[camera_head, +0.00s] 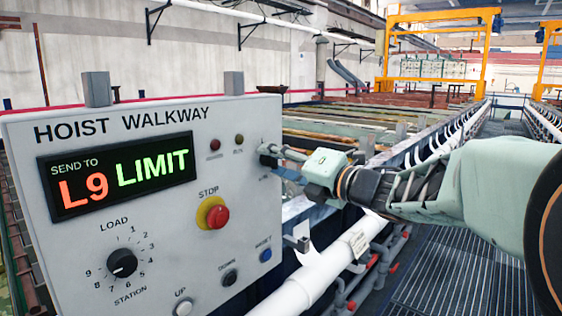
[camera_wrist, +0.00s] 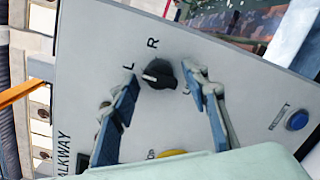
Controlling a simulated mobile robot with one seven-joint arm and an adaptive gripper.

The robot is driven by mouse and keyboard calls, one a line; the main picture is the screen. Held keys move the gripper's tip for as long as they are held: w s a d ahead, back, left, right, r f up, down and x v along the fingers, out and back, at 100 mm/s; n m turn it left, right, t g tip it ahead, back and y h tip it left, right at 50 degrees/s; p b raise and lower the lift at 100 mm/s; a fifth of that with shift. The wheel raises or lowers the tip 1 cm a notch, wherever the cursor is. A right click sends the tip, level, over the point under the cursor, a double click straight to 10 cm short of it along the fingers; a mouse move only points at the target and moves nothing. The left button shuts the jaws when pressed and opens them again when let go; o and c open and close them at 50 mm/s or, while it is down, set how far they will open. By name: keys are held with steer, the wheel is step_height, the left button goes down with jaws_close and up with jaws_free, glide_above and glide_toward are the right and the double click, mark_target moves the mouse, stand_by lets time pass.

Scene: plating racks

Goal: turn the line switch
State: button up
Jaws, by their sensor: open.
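The line switch is a black rotary knob (camera_wrist: 158,73) with a white pointer mark, on the grey control panel (camera_head: 120,215). In the wrist view the letters L and R stand beside it, and its mark points left in the picture. My gripper (camera_wrist: 161,82) is open, with one finger on each side of the knob. I cannot tell whether either finger touches it. In the head view my gripper (camera_head: 274,154) is at the panel's right side and mostly hides the knob. The panel display (camera_head: 118,180) reads "SEND TO L9 LIMIT".
A red stop button (camera_head: 216,216) on a yellow collar sits left of my gripper. The panel also has a black load station dial (camera_head: 122,263), a blue button (camera_head: 266,255), and UP and DOWN buttons. A white pipe (camera_head: 320,275) runs below; a grated walkway (camera_head: 440,275) lies right.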

steer(key=c, duration=1)
steer(key=shift+r, duration=0.15)
steer(key=m+p, duration=0.3)
steer(key=m+g+p, duration=0.1)
steer(key=m+p, duration=0.2)
steer(key=m, duration=0.1)
steer(key=m+p, duration=0.4)
steer(key=shift+w+r, duration=0.1)
steer(key=shift+r, duration=0.25)
steer(key=shift+m, duration=0.3)
